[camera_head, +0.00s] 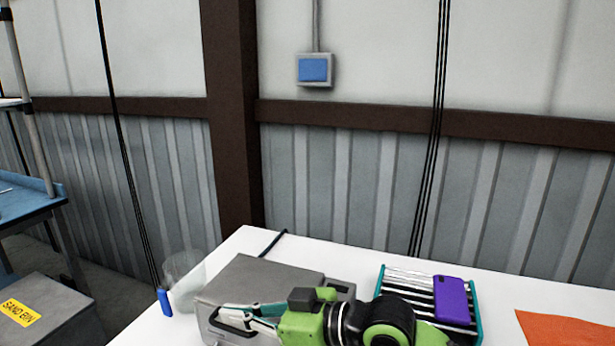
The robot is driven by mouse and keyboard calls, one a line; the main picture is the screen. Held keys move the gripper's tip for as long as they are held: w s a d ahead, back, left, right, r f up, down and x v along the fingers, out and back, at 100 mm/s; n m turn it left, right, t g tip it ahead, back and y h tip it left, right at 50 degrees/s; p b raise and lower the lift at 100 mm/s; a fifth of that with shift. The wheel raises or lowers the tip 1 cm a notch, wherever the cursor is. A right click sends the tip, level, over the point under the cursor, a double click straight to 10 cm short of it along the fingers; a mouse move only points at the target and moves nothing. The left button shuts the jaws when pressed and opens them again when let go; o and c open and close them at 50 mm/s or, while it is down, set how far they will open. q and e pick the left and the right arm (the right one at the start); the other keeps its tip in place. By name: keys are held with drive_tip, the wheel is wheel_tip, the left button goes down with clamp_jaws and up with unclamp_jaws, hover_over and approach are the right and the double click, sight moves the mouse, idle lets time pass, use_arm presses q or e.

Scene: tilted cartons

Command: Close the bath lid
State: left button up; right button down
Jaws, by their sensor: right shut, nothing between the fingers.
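The bath is a grey metal box (222,336) on the white table, low in the middle of the head view. Its grey lid (265,278) lies about flat over the top; I cannot tell whether its near edge touches all along the rim. My right gripper (236,318), on a green and black arm coming in from the lower right, is shut and empty. Its fingertips are over the near left part of the bath, by a dark curved handle. The gripper and arm hide part of the bath's front and right side. My left gripper is out of view.
A teal-edged rack (397,288) with a purple device (452,299) stands right of the bath. An orange sheet (565,328) lies farther right. A clear beaker (185,274) and a small blue object (164,302) are left of the bath.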

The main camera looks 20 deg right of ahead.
drive_tip(key=shift+s+a+f, duration=0.15)
drive_tip(key=shift+f, duration=0.65)
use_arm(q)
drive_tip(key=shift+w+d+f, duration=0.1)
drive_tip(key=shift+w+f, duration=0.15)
use_arm(e)
drive_tip(key=shift+f, duration=0.4)
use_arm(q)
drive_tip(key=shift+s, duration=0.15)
use_arm(e)
drive_tip(key=shift+s+f, duration=0.1)
drive_tip(key=shift+f, duration=0.15)
drive_tip(key=shift+r, duration=0.1)
